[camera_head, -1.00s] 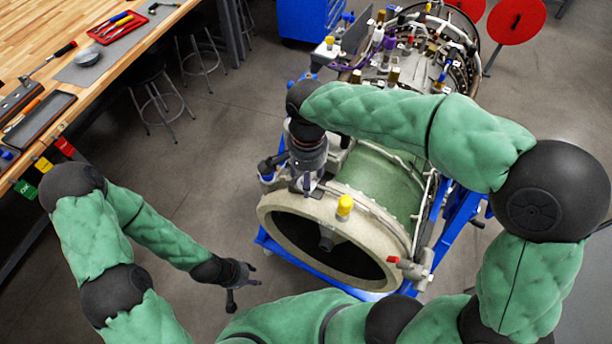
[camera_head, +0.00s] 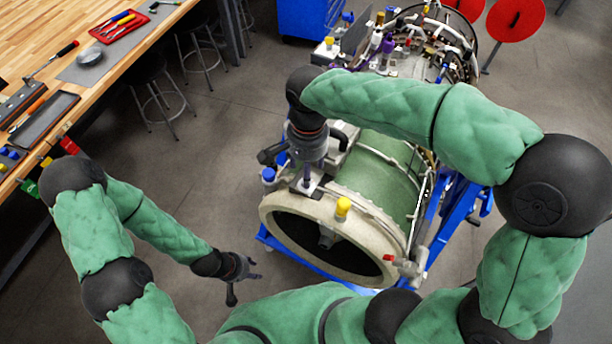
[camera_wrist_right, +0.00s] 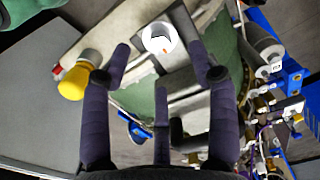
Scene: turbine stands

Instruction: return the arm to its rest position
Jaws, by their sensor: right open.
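My right arm (camera_head: 400,102) arches over the turbine, and its gripper (camera_head: 307,172) points down above the turbine's near rim. In the right wrist view this gripper (camera_wrist_right: 165,72) has its dark fingers spread, with nothing held between them. A pale round fitting (camera_wrist_right: 160,37) lies beyond the fingertips; the gap to it is hard to judge. My left arm (camera_head: 165,228) is bent low at the left. Its gripper (camera_head: 246,275) hangs over the floor, apart from the turbine, its fingers spread and empty.
The turbine (camera_head: 385,180) with a green casing rests on a blue stand (camera_head: 452,218). A yellow cap (camera_head: 343,208) and a blue cap (camera_head: 268,175) stick up near the right gripper. A wooden workbench (camera_head: 60,30) and stools (camera_head: 158,105) are at left. Floor between bench and turbine is clear.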

